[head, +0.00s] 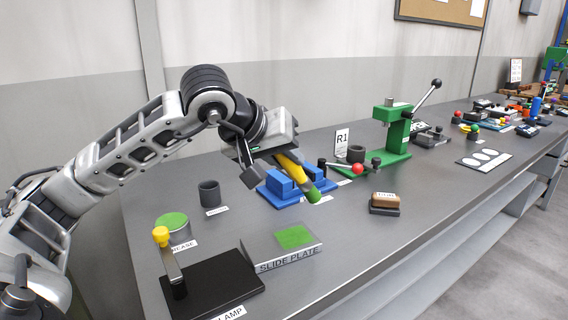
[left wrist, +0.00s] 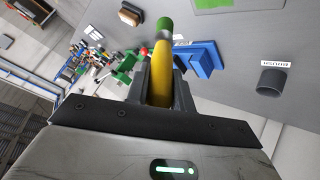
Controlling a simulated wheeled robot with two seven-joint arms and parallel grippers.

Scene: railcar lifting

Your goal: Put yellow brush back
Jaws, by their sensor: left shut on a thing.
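The yellow brush (head: 293,167) has a yellow handle and a green end. My left gripper (head: 268,163) is shut on its handle, and the brush slants down to the right with the green end lowest. In the left wrist view the brush (left wrist: 163,65) sits between the two fingers (left wrist: 160,88), its green tip pointing away. The blue holder (head: 277,188) stands on the bench behind and below the brush, which partly hides it. I cannot tell whether the green tip touches the bench. My right gripper is not in view.
A dark cup (head: 209,193), a green-topped tin (head: 173,226), a slide plate box (head: 283,247) and a black clamp base (head: 215,283) stand at the front left. A brown-topped block (head: 385,201) and a green press (head: 392,140) are to the right. Bare bench lies near the front edge.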

